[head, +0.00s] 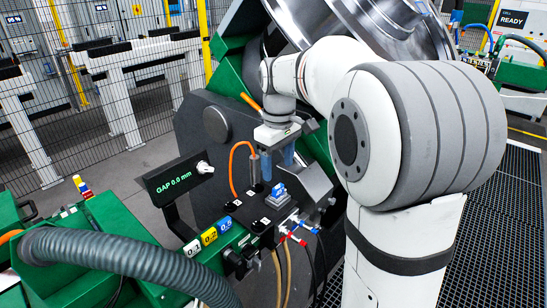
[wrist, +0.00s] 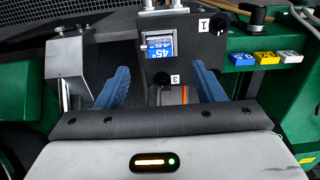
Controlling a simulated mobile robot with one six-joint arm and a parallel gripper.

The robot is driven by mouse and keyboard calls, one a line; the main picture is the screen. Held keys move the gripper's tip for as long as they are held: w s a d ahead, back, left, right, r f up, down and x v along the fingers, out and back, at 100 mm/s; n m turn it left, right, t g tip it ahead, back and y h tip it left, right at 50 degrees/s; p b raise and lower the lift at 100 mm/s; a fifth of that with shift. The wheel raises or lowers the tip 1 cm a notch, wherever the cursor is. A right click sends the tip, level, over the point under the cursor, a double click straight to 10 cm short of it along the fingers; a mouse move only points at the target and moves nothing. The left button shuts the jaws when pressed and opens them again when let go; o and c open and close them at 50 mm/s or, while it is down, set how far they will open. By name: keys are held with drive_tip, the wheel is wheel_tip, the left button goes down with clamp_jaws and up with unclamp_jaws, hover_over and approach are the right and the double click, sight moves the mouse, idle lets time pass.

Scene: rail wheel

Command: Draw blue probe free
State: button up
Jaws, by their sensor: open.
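The blue probe, a small blue block with a pale top, sits in the dark holder in the head view (head: 278,189). In the wrist view the blue probe (wrist: 160,46) shows a "45°" mark, upper middle. My gripper (head: 278,168) points down over the holder, its blue fingers apart. In the wrist view my gripper (wrist: 162,88) is open, with nothing seen held between the fingers. The probe shows beyond the gap between them, apart from both. The probe's lower part is hidden in the holder.
A grey cylinder (head: 254,168) with an orange cable stands left of my gripper. A display (head: 177,179) reads "GAP 0.0 mm". White (head: 193,247), yellow (head: 208,237) and blue (head: 224,225) marked blocks line the green edge. Red and blue valve handles (head: 293,233) sit in front, above hoses.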

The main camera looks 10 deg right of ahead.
sight(278, 186)
wheel_tip(278, 186, down, 8)
drive_tip(key=shift+r+p, duration=0.2)
drive_tip(key=shift+p, duration=0.25)
drive_tip(key=c, duration=1.2)
drive_tip(key=shift+o, duration=0.2)
drive_tip(key=shift+r, duration=0.1)
drive_tip(key=shift+r+p, duration=0.9)
drive_tip(key=shift+r, duration=0.25)
